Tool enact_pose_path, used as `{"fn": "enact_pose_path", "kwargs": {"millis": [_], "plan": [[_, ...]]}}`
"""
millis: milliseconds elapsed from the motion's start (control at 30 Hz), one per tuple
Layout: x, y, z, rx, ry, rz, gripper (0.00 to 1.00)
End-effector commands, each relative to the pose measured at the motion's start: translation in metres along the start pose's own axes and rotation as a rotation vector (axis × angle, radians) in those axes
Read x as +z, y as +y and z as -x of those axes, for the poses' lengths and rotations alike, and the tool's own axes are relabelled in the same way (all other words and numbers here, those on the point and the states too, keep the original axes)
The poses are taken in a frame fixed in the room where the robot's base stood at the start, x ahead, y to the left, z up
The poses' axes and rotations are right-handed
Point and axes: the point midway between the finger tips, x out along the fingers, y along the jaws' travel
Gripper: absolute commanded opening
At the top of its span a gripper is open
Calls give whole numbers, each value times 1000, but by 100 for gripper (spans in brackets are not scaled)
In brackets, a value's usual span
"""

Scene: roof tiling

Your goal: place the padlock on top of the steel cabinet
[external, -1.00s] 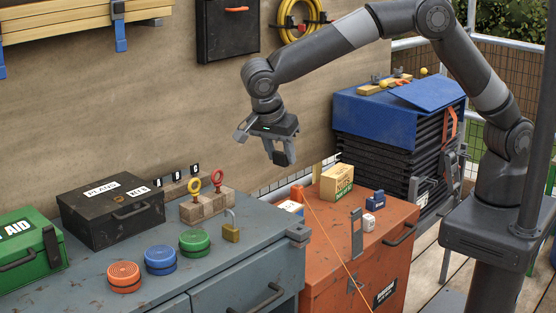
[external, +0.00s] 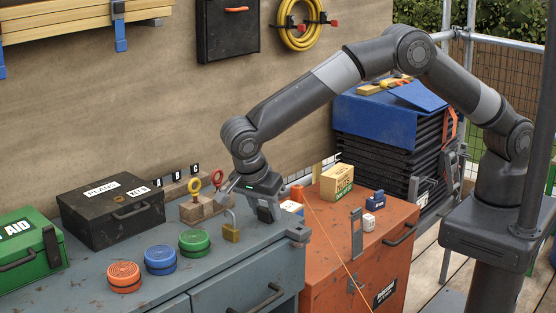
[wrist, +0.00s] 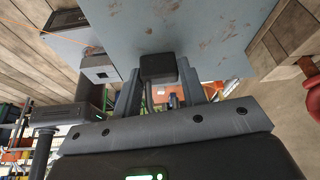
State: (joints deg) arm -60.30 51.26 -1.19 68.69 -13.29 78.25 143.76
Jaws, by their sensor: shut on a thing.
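My gripper (external: 268,213) is low over the right end of the blue-grey steel cabinet (external: 240,272). It is shut on a small dark block that looks like a padlock (wrist: 158,68), with a thin bar like a shackle running back between the fingers. Its underside faces the cabinet top, which also fills the top middle of the wrist view (wrist: 195,25). I cannot tell whether it touches the top. A separate brass padlock (external: 231,234) stands upright on the cabinet, just left of my gripper, its shackle up.
Left of my gripper are a wooden block with ring-topped pins (external: 207,207) and green (external: 194,242), blue (external: 160,260) and orange (external: 124,276) discs. A black case (external: 110,215) stands behind them. An orange chest (external: 330,255) stands right of the cabinet.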

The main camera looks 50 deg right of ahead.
Motion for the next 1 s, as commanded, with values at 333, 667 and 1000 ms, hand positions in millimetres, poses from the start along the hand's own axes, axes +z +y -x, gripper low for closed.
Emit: {"fn": "enact_pose_path", "kwargs": {"millis": [333, 667, 1000], "plan": [[0, 0, -2, 0, 0, 0, 44], [0, 0, -2, 0, 0, 0, 60], [0, 0, 27, -4, -3, 0, 60]]}}
